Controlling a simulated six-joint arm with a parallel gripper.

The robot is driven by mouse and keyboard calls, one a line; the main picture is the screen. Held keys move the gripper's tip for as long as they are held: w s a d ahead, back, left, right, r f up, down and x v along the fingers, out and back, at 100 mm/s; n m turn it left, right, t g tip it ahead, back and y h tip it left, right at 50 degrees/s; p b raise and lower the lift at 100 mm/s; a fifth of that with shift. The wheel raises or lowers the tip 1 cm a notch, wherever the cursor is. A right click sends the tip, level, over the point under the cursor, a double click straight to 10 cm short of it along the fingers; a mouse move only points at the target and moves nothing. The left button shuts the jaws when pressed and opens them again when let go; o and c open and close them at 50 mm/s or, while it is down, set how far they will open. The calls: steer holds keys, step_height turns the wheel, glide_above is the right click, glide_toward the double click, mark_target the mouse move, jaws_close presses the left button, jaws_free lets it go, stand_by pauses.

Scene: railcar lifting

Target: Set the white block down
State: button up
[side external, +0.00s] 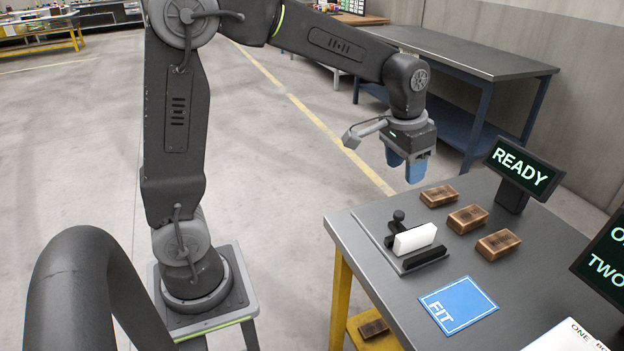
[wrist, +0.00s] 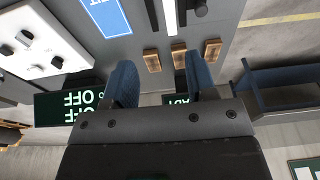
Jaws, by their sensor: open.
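The white block (side external: 414,238) stands on edge in a small dark fixture (side external: 424,259) on the grey table, beside a black knob (side external: 398,217). In the wrist view the white block (wrist: 170,14) shows at the top edge, partly cut off. My gripper (side external: 405,168) is up and behind the block, above the table's far edge, apart from it. Its blue fingers also show in the wrist view (wrist: 160,82), spread with nothing between them.
Several brown wooden blocks (side external: 466,219) lie in a row right of the fixture. A blue FIT card (side external: 457,305) lies in front. A READY screen (side external: 523,171) stands at the back right, and another screen (side external: 604,262) at the right edge. Bare tabletop lies between them.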

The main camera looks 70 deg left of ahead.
steer(key=s+d+r+t, duration=0.1)
steer(key=s, duration=0.9)
steer(key=s+d+r+t, duration=0.1)
steer(key=s+r+t, duration=0.1)
steer(key=s, duration=0.8)
steer(key=shift+s+t, duration=0.2)
steer(key=shift+t, duration=0.1)
